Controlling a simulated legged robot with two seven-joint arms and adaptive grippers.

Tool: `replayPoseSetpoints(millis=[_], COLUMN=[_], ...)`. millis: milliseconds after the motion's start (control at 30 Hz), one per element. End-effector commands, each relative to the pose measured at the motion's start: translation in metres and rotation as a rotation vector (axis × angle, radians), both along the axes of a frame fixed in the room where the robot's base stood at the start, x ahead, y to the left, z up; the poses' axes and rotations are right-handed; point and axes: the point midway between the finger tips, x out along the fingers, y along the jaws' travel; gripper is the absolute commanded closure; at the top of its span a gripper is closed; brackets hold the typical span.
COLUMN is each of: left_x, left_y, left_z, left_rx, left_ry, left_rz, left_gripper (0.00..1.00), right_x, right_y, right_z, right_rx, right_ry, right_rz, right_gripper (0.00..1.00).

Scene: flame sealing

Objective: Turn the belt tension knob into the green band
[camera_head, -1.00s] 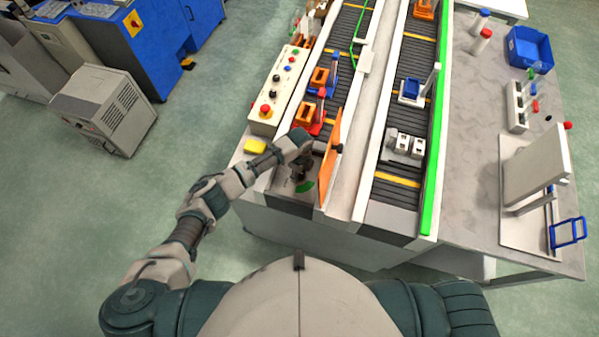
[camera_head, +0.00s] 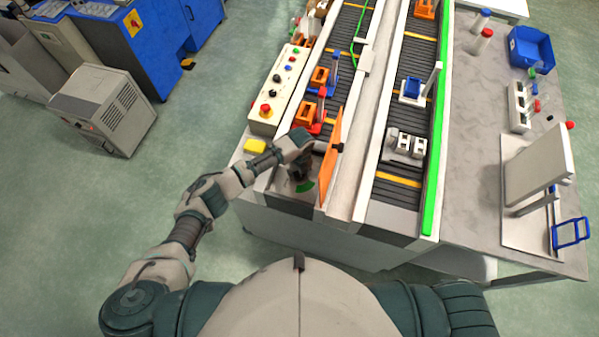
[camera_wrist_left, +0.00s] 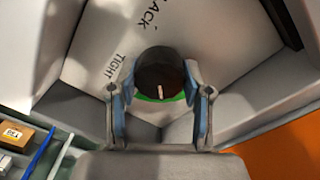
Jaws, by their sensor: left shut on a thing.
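The belt tension knob (camera_wrist_left: 160,72) is a dark round knob on a pale panel, seen in the left wrist view between the fingers of my left gripper (camera_wrist_left: 160,95). The gripper is shut on it. A white pointer mark on the knob points toward the bottom of the picture, toward the green band (camera_wrist_left: 151,99), which is partly hidden by the knob and fingers. The words "TIGHT" and part of "SLACK" are printed on the panel. In the head view my left gripper (camera_head: 302,170) reaches down at the near end of the left conveyor, with the green band (camera_head: 305,186) beside it. My right gripper is not in view.
An orange panel (camera_head: 333,160) stands upright just right of the gripper. A yellow block (camera_head: 255,146) and a control box (camera_head: 278,92) with an emergency stop lie to the left. Conveyors carrying orange and blue holders run away from me.

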Motion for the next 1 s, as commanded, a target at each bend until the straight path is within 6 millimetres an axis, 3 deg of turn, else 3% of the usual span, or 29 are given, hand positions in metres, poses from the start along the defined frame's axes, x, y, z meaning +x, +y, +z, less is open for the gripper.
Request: replayPoseSetpoints(millis=[467, 500, 600, 1000], left_x=[0.0047, 0.0047, 0.0038, 0.0017], left_y=[-0.0003, -0.0003, -0.0004, -0.0005], left_z=[0.0038, 0.0038, 0.0032, 0.0083], left_rx=[-0.004, -0.004, -0.004, -0.002], left_ry=[-0.013, -0.014, -0.01, -0.007], left_rz=[-0.014, -0.014, -0.014, -0.014], left_gripper=[0.86, 0.48, 0.26, 0.26], right_x=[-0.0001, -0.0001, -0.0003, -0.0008], right_y=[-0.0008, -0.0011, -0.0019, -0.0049], right_z=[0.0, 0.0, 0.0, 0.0], right_rx=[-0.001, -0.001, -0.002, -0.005], right_ry=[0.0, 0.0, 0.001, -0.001], right_rz=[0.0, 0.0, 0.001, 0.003], right_gripper=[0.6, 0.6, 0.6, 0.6])
